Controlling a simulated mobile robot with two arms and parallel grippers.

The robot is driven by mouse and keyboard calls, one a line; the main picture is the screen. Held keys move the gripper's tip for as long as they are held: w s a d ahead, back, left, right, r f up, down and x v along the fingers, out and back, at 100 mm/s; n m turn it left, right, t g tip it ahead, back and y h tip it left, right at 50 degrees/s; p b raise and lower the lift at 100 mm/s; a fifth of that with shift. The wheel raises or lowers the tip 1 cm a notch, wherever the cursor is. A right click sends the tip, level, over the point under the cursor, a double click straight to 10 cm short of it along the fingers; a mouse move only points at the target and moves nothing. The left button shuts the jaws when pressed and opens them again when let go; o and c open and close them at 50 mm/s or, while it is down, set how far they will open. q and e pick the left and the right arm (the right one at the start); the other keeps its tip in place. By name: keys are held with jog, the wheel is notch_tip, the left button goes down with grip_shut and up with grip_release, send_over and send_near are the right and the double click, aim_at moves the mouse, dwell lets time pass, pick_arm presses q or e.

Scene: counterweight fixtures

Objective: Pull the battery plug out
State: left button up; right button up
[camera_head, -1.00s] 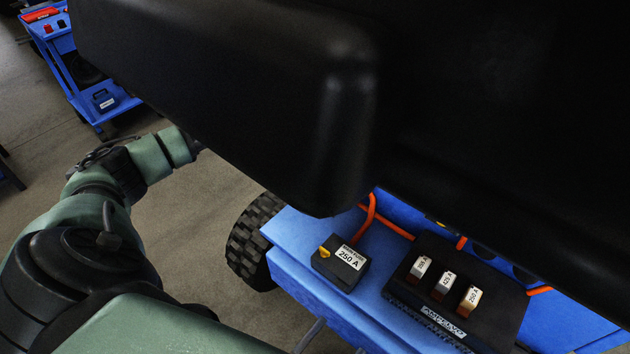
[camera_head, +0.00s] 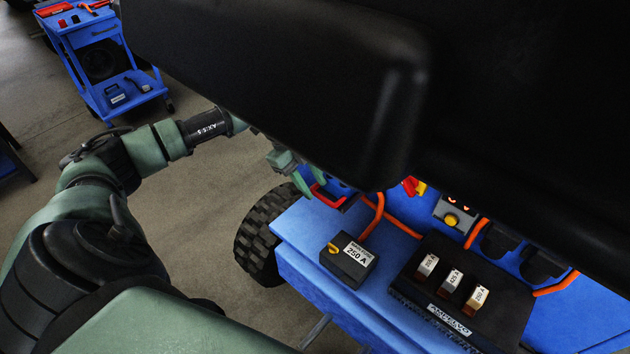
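A red handle (camera_head: 322,196), which looks like the battery plug's grip, shows at the far left corner of the blue cart deck (camera_head: 300,228). An orange cable (camera_head: 376,215) runs close beside it. My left gripper (camera_head: 296,176) has its green fingers just left of and above the red handle. A black overhanging panel hides part of the gripper and the plug area. I cannot tell whether the fingers touch the handle or how far apart they are. My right gripper is not in view.
A black main fuse box (camera_head: 347,262) marked 250 A and a black block (camera_head: 430,300) with several labelled fuses sit on the deck. A yellow button (camera_head: 452,220) and a red-yellow switch (camera_head: 413,186) are behind. A blue trolley (camera_head: 110,75) stands at the upper left.

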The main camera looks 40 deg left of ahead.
pick_arm(q)
jog(key=v, duration=0.5)
jog(key=shift+a+r, duration=0.25)
